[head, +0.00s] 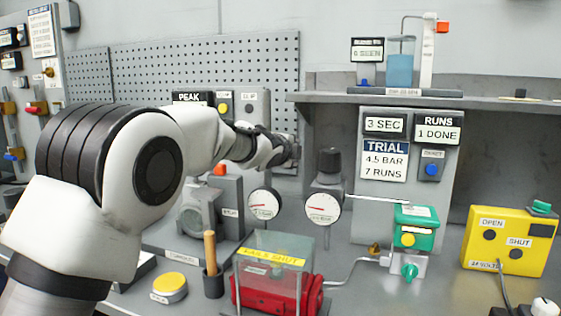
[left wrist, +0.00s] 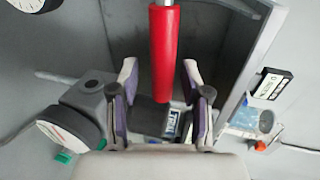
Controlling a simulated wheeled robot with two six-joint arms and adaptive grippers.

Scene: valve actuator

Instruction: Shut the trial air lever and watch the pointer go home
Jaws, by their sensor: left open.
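My left gripper (head: 290,152) reaches in from the left, in front of the pegboard's right edge. In the left wrist view the open gripper (left wrist: 160,72) has one finger on each side of a red lever handle (left wrist: 164,55), with gaps to both fingers. The handle hangs from a metal stem at the top of that view; I cannot make it out in the head view. A round gauge (head: 322,208) with a red pointer stands below and right of the gripper, and a second gauge (head: 263,203) is to its left. My right gripper is not in view.
A dark-capped grey post (head: 330,163) stands close right of the gripper. A shelf (head: 470,103) juts out above it. A clear guard (head: 275,254) covers a red cylinder (head: 272,293). A green unit (head: 415,228) and a yellow OPEN/SHUT box (head: 508,242) stand at right.

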